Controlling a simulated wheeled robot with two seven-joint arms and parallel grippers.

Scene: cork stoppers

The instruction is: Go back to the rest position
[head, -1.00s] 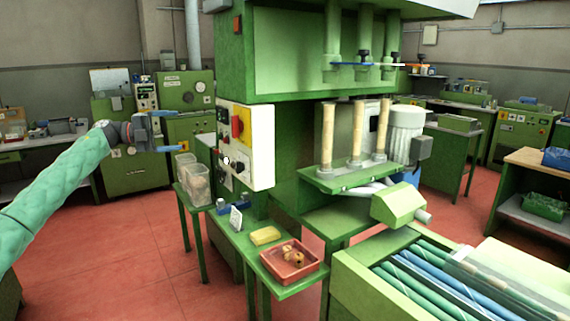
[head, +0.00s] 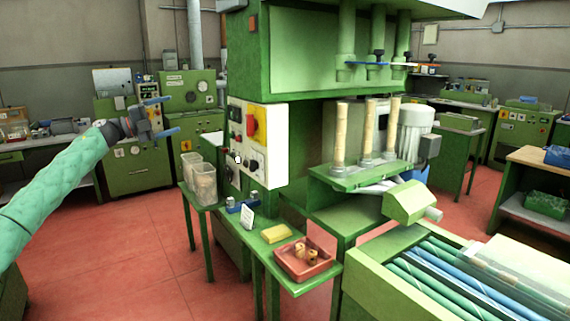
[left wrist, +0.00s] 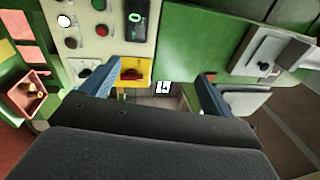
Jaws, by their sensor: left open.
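My left arm comes in from the left in the head view, sleeved in green. My left gripper (head: 163,116) is open and empty, held up in the air to the left of the green machine (head: 365,40). Its two blue fingers stand apart in the left wrist view (left wrist: 160,90), with nothing between them. The control panel (head: 277,145) of the machine is to the right of the gripper, apart from it. It also shows behind the fingers in the left wrist view (left wrist: 98,45). My right gripper is not in view.
A red tray (head: 325,272) with several corks, a yellow block (head: 276,233) and a small white card (head: 247,217) are on the low green table (head: 243,235). Clear bins (head: 203,184) stand at its left. Red floor (head: 120,250) is open at lower left.

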